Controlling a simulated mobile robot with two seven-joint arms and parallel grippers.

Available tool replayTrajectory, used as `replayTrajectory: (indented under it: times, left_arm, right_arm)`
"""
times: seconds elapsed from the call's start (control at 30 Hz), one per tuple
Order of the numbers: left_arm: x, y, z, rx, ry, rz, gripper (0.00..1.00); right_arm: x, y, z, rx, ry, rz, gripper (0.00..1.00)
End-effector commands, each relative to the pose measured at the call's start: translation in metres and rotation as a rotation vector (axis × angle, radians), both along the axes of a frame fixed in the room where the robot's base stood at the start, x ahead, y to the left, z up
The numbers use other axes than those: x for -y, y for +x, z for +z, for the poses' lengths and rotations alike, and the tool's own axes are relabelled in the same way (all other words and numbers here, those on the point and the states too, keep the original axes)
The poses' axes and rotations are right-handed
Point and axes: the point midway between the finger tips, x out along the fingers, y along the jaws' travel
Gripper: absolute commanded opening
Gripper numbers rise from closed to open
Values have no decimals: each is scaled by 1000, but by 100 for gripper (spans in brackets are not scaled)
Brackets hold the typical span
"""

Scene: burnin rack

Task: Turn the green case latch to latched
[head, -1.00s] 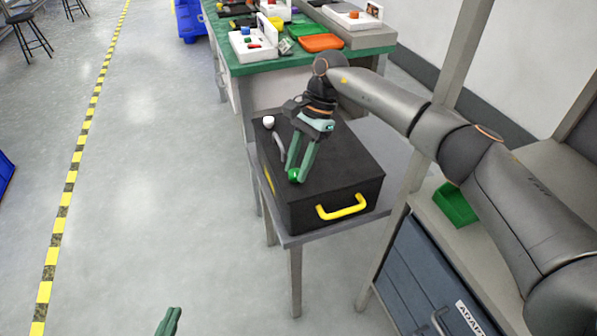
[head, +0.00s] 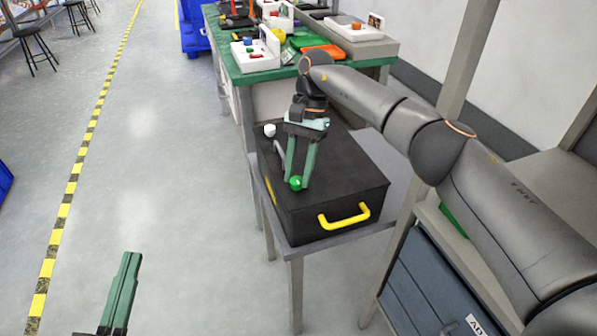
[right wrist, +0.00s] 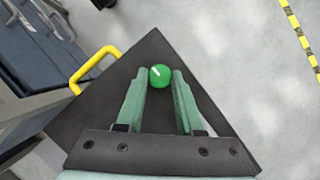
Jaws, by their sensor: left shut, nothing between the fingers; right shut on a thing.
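The green case latch (head: 296,184) is a round green knob on top of the black case (head: 345,180), near its front left edge. In the right wrist view the latch (right wrist: 160,76) shows a white mark on its face. My right gripper (head: 299,182) points down from above and is shut on the latch, a finger on either side of it. It also shows in the right wrist view (right wrist: 161,80). My left gripper (head: 128,262) is at the lower left, over the floor, away from the case, shut and empty.
The case has a yellow handle (head: 344,216), a grey handle and a white knob (head: 269,130), and stands on a grey table (head: 300,243). A green workbench (head: 235,73) with several parts is behind. A blue drawer cabinet (head: 425,285) is at the right.

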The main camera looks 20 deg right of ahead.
Motion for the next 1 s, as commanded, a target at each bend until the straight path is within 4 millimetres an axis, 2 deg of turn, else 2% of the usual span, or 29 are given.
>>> replayTrajectory:
  times: [0.3,0.33,0.57,1.0]
  left_arm:
    - [0,0,1,2,0,0,0]
    - [0,0,1,2,0,0,0]
    - [0,0,0,1,1,0,0]
    - [-1,2,-4,-34,-2,4,0]
  right_arm:
    - [-1,0,0,0,0,4,0]
    - [-1,0,0,0,0,4,38]
    - [0,0,0,0,0,2,64]
    - [-2,-1,4,0,0,1,66]
